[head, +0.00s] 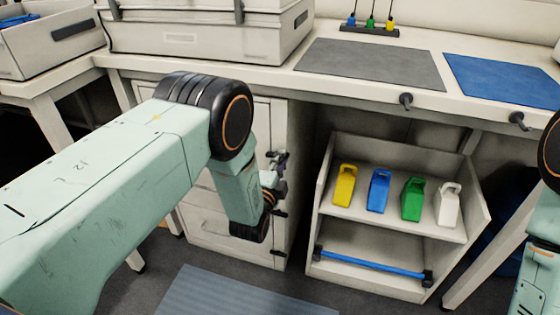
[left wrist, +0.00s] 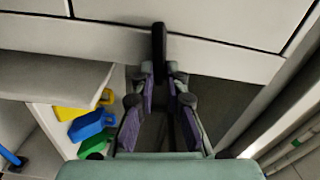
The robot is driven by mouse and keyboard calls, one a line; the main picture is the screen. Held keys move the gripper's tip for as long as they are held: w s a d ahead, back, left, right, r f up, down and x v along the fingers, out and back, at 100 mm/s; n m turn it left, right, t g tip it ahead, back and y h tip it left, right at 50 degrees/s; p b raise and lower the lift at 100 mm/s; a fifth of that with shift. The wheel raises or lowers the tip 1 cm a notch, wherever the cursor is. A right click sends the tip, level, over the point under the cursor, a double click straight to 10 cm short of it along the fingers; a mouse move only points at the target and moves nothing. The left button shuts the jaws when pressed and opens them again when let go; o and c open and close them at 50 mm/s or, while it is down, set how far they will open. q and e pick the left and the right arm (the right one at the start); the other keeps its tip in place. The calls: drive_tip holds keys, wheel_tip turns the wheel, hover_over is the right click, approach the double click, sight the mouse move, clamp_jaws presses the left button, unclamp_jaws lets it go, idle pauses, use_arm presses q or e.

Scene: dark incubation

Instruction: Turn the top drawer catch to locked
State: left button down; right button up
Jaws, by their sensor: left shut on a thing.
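The white drawer cabinet (head: 205,224) stands under the bench, partly hidden behind my left arm. Dark catches sit along its right edge. My left gripper (head: 279,160) is at the uppermost visible one. In the left wrist view, a dark, narrow catch (left wrist: 158,42) points up the picture against the white drawer front (left wrist: 230,55). The two purple-padded fingers of my left gripper (left wrist: 161,78) are shut on its lower part. Whether the catch stands at locked cannot be told. My right gripper is out of view; only part of my right arm shows at the right edge.
Right of the cabinet, an open shelf unit (head: 313,225) holds yellow, blue, green and white bottles above a blue bar (head: 372,263). Two dark hooks (head: 405,101) stick out from the bench front. A grey mat (head: 370,64) and a blue mat (head: 500,80) lie on top.

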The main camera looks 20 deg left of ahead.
use_arm(q)
drive_tip(key=shift+s+d+f+m, duration=0.1)
drive_tip(key=shift+f+m, duration=0.2)
drive_tip(key=shift+m, duration=0.8)
drive_tip(key=c, duration=1.4)
unclamp_jaws()
drive_tip(key=shift+r, duration=0.1)
drive_tip(key=shift+o, duration=0.2)
drive_tip(key=s, duration=1.2)
drive_tip(key=shift+a, duration=0.25)
